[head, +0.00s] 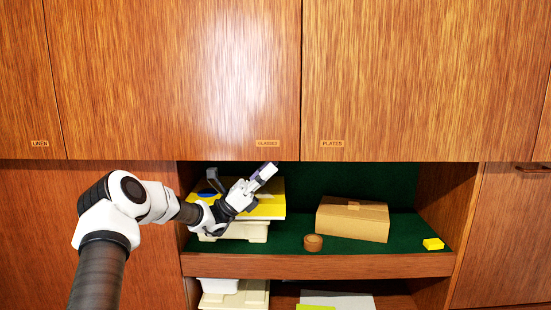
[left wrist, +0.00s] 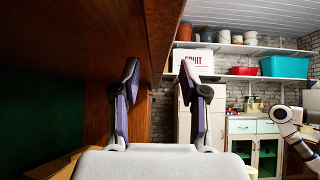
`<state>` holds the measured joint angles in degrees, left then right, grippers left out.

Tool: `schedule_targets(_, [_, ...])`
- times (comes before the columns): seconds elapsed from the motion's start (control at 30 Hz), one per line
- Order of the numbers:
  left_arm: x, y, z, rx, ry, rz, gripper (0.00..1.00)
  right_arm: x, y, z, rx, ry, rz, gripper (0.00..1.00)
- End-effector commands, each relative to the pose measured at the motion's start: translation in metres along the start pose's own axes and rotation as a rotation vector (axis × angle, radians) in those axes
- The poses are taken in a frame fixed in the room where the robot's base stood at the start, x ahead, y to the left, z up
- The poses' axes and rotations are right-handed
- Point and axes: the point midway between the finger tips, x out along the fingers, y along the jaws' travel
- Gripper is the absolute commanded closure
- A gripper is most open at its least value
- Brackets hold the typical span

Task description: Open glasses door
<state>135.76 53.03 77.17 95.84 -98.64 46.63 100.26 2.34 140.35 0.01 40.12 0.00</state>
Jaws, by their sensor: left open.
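The glasses door (head: 185,75) is the wide wooden upper door with a small "GLASSES" label (head: 268,143) near its lower right corner. It looks shut, flush with the doors beside it. My left gripper (head: 264,176) is just below the door's lower edge, under the label, in front of the open shelf. In the left wrist view the left gripper's two fingers (left wrist: 160,75) stand apart, with nothing clearly held between them. A dark wooden panel edge runs close to the fingers there; I cannot tell whether they touch it. My right gripper is not in view.
The plates door (head: 425,75) adjoins on the right, the linen door (head: 22,90) on the left.

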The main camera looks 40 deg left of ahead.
Motion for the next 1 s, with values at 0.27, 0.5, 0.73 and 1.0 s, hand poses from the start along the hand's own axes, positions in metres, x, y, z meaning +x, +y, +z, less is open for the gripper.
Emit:
schedule_targets(0.27, [0.026, 0.000, 0.000, -0.001, 0.001, 0.002, 0.56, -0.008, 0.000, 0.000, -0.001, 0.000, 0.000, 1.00])
schedule_targets(0.5, [0.026, 0.000, -0.001, -0.001, 0.001, 0.002, 0.85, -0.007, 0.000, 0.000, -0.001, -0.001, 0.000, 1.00])
schedule_targets(0.73, [0.026, 0.000, 0.000, -0.001, 0.001, 0.002, 1.00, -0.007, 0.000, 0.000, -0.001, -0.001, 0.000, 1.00])
schedule_targets(1.0, [0.028, -0.017, 0.002, -0.024, 0.000, -0.018, 1.00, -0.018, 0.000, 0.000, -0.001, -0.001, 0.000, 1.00])
